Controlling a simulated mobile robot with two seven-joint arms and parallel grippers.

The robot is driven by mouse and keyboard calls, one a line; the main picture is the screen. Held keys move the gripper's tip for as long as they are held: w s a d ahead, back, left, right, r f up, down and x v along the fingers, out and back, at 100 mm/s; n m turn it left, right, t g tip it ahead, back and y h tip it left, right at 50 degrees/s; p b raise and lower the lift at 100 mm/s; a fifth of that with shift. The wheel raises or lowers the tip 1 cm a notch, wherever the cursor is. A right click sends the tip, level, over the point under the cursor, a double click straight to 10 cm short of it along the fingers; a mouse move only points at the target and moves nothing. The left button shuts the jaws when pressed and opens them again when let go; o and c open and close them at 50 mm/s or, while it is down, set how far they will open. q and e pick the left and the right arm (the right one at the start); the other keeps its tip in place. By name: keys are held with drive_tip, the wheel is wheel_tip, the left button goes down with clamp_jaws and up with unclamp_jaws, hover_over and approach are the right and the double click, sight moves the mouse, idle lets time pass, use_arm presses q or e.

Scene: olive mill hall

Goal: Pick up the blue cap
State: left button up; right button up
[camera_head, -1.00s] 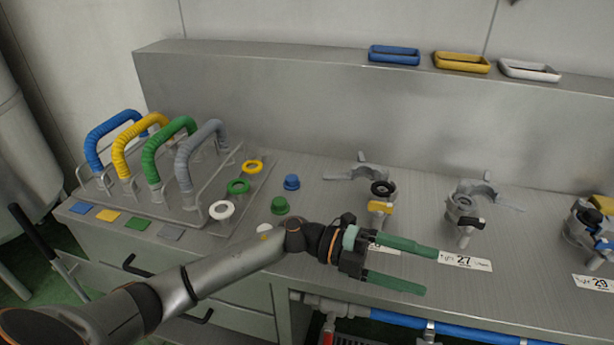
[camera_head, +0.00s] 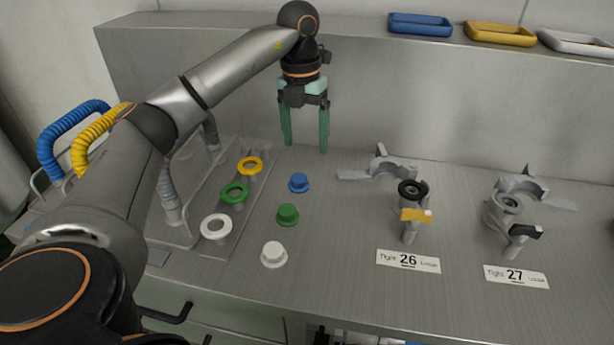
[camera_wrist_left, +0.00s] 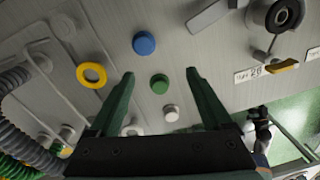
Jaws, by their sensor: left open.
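The blue cap (camera_head: 299,182) stands on the steel worktop, behind a green cap (camera_head: 287,215) and a white cap (camera_head: 274,254) in a row. My left gripper (camera_head: 306,148) points down with green fingers spread and empty; in the head view it shows above and behind the blue cap, apart from it. In the left wrist view the blue cap (camera_wrist_left: 144,43) lies beyond the fingertips, and the green cap shows between the fingers. My right gripper is not in view.
Left of the caps, a rack holds yellow (camera_head: 250,166), green (camera_head: 235,192) and white (camera_head: 216,227) rings, with hoses beside it. Clamp fittings (camera_head: 412,195) marked 26 and 27 stand to the right. Blue, yellow and white trays (camera_head: 420,24) sit on the ledge behind.

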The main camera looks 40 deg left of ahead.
use_arm(q)
drive_tip(key=a, duration=0.2)
drive_tip(key=b, duration=0.2)
hover_over(299, 177)
drive_tip(key=s, duration=0.1)
drive_tip(key=shift+y, duration=0.3)
drive_tip(key=f, duration=0.5)
drive_tip(key=shift+d+f, duration=0.3)
drive_tip(key=shift+w+f, duration=0.1)
drive_tip(key=shift+f, duration=0.4)
drive_tip(key=f, duration=0.3)
drive_tip(key=shift+w+a+f, duration=0.3)
drive_tip(key=shift+f, duration=0.6)
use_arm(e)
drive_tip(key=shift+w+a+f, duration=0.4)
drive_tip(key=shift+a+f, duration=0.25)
use_arm(q)
drive_tip(key=shift+c, duration=0.4)
clamp_jaws()
